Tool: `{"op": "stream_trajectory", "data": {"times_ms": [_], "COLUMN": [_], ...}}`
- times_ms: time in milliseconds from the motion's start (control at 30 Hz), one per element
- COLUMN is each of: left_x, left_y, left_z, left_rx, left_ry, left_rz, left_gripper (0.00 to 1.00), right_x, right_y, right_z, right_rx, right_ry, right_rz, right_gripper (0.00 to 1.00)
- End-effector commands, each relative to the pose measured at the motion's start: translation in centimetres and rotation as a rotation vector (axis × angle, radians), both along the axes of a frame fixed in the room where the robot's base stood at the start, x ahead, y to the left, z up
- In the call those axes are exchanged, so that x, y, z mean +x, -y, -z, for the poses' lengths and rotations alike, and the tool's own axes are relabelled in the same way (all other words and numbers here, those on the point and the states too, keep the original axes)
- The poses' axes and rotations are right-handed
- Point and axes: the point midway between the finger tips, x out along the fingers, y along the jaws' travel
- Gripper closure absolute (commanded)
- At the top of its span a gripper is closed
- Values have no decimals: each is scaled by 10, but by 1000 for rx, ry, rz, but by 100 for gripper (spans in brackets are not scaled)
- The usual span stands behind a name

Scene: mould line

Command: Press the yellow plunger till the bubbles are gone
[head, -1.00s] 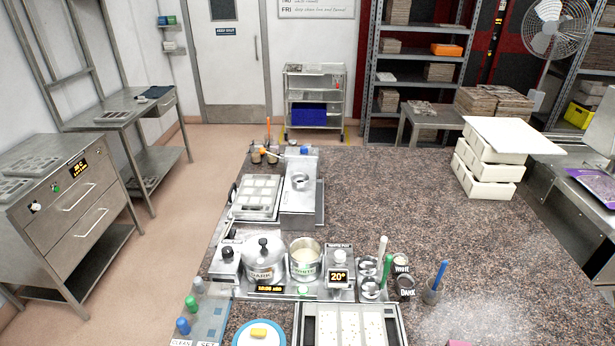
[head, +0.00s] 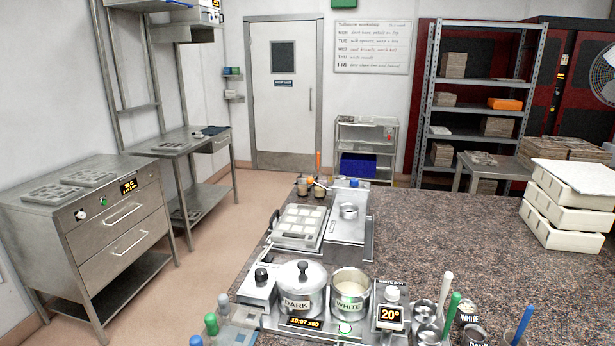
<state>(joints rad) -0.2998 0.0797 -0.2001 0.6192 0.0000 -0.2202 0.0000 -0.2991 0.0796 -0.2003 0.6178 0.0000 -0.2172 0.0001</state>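I cannot make out a yellow plunger in the current head view. Bubbles cannot be made out either. A lidded pot marked DARK (head: 296,304) stands at the front of the speckled counter (head: 445,225). An open pot marked WHITE (head: 348,306) stands to its right with pale liquid in it. A small box with a black knob (head: 261,275) is left of the pots, and a 20° display unit (head: 391,313) is right of them. A mould tray (head: 299,225) lies behind the pots. Neither of my grippers is in view.
Blue, green and grey knobbed pegs (head: 211,324) stand at the lower left. Steel cups (head: 424,312) and upright coloured handles are at the lower right. White stacked boxes (head: 566,213) stand at the right. The counter's middle right is clear.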

Motion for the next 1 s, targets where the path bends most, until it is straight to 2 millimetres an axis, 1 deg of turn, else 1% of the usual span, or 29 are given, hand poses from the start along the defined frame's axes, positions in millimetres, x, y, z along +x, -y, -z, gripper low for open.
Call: {"op": "stream_trajectory", "data": {"times_ms": [33,67,100,167,200,267,300,367,400,1000], "left_x": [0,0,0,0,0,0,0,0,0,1], "left_y": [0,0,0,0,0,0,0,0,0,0], "left_z": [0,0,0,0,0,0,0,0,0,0], "left_rx": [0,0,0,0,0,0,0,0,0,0], "left_ry": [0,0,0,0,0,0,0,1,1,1], "left_rz": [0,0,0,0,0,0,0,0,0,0], "left_gripper": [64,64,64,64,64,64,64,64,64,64], "right_x": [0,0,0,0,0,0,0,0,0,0], "right_y": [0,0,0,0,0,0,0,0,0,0], "right_z": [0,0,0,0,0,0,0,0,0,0], "right_rx": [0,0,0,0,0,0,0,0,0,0], "right_ry": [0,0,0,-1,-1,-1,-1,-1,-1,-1], "right_rz": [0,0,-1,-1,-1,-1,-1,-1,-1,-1], "right_gripper": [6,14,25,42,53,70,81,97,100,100]}}
